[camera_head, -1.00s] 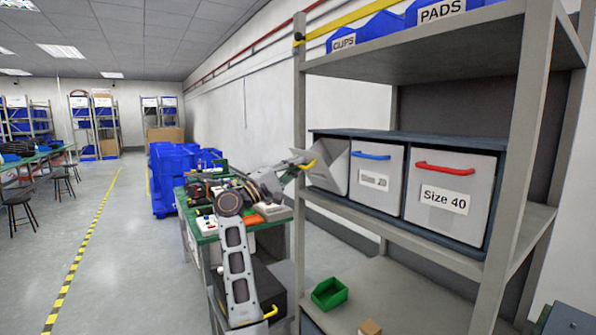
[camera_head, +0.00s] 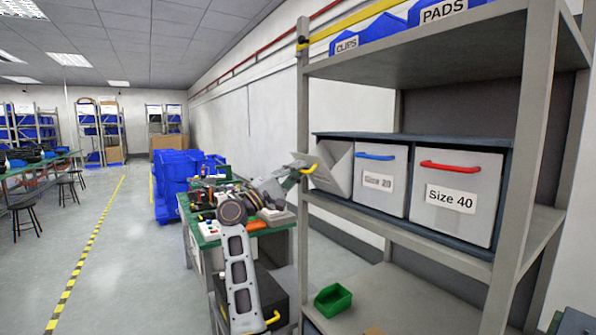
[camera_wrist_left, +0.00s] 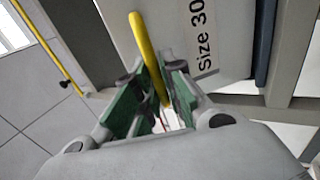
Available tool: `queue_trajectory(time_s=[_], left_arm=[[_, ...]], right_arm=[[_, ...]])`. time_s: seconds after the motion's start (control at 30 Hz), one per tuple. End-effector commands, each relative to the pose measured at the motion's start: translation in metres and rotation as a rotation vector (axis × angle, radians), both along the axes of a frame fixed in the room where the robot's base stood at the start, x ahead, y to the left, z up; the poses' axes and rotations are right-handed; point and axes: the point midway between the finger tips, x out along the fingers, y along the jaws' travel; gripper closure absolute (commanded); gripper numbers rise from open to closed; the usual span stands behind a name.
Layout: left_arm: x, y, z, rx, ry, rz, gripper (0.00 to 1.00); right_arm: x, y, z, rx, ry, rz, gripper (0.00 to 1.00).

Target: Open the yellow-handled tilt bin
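The yellow-handled tilt bin (camera_head: 334,172) is the left one of three grey bins in the rack's dark frame. It is tilted out, its top edge leaning forward. Its yellow handle (camera_head: 309,169) is at my left gripper (camera_head: 297,172). In the left wrist view, the handle (camera_wrist_left: 146,50) passes between the green-padded fingers of my left gripper (camera_wrist_left: 160,98), which look closed on it. The bin front (camera_wrist_left: 185,25) carries a "Size 30" label there. My right gripper is not in view.
The blue-handled bin (camera_head: 381,182) and red-handled "Size 40" bin (camera_head: 456,197) sit closed to the right. A rack post (camera_head: 303,230) stands close by my left gripper. A cluttered green bench (camera_head: 208,240) is behind my left arm. A green tray (camera_head: 333,299) lies on the lower shelf.

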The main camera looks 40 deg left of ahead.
Motion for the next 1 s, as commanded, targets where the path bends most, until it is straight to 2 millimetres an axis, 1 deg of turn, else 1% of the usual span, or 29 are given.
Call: queue_trajectory(time_s=[0.03,0.1,0.13,0.47,0.63,0.77,1.0], left_arm=[[0.0,0.005,0.0,-0.005,0.0,0.01,0.79],[0.0,0.005,0.0,-0.005,-0.001,0.01,0.7],[0.0,0.005,0.0,-0.005,-0.001,0.01,0.69],[-0.001,0.002,0.0,-0.002,-0.002,0.004,0.69],[-0.005,0.003,-0.002,-0.002,-0.002,0.004,0.69],[-0.012,0.007,-0.007,-0.001,-0.001,0.004,0.69],[-0.033,0.016,-0.019,0.0,-0.001,0.007,0.69]], right_arm=[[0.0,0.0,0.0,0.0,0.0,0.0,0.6],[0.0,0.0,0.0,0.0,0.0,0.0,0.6],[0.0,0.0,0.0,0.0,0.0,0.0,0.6],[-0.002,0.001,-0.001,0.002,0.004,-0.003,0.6],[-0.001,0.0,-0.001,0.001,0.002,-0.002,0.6],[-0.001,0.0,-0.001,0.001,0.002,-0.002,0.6],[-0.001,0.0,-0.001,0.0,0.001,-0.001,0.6]])
